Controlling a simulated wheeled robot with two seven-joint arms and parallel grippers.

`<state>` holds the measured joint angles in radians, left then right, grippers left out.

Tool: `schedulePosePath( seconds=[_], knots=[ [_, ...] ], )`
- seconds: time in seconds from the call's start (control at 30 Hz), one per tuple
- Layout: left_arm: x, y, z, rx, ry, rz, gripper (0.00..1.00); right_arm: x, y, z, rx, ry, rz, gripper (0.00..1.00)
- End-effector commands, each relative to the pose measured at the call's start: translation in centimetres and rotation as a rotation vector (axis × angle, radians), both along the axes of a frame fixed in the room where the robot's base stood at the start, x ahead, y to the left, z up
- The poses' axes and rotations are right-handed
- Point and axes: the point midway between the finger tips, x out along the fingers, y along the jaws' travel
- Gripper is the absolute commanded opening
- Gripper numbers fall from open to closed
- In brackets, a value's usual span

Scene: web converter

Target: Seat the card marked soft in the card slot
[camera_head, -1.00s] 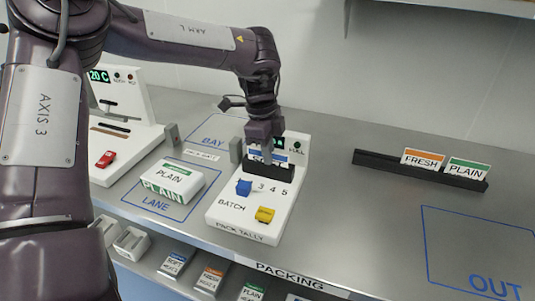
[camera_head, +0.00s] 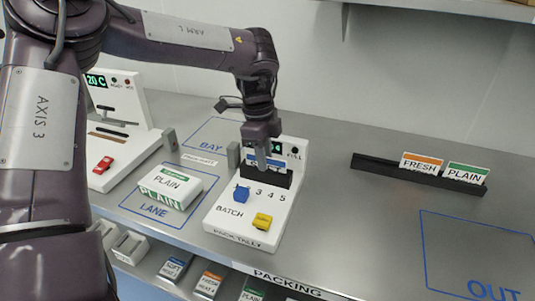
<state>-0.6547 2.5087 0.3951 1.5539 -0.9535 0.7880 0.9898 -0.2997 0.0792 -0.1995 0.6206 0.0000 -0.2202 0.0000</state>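The card with the blue stripe (camera_head: 279,163), which I take to be the soft card, stands in or right behind the black card slot (camera_head: 277,179) on the white PACK TALLY unit (camera_head: 225,226). Its lettering is mostly hidden by my gripper. I cannot tell how deep it sits. My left gripper (camera_head: 262,161) comes down from above, with a grey finger in front of the card. Whether the fingers still pinch the card cannot be made out. My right gripper is out of view.
A black rack (camera_head: 382,168) at the back right holds the FRESH card (camera_head: 421,162) and the PLAIN card (camera_head: 466,173). A PLAIN pack (camera_head: 171,183) lies in the LANE square. The tally unit has a blue knob (camera_head: 241,194) and a yellow knob (camera_head: 262,221). The OUT square (camera_head: 480,255) is empty.

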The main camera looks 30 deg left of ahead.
Motion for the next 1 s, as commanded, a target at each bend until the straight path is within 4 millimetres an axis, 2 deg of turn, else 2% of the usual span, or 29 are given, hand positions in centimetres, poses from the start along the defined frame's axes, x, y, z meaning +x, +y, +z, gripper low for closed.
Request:
schedulePosePath(
  seconds=[0.03,0.17,0.23,0.4,0.6,1.0],
  knots=[
    [0.3,0.1,1.4,0.002,-0.013,0.001,0.24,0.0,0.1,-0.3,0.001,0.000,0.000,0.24],
    [0.4,0.4,4.7,0.003,-0.020,-0.001,0.24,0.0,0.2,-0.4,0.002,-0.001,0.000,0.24],
    [0.4,0.6,6.6,0.000,-0.020,0.000,0.24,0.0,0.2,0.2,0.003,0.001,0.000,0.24],
    [0.3,0.9,9.6,-0.001,-0.021,-0.002,0.24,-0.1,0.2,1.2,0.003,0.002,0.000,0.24],
    [0.3,1.1,11.0,-0.001,-0.021,-0.003,0.24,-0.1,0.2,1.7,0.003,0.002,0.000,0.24],
    [0.3,1.1,11.1,-0.001,-0.023,-0.004,0.24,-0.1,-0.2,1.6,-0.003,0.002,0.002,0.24]
  ],
)
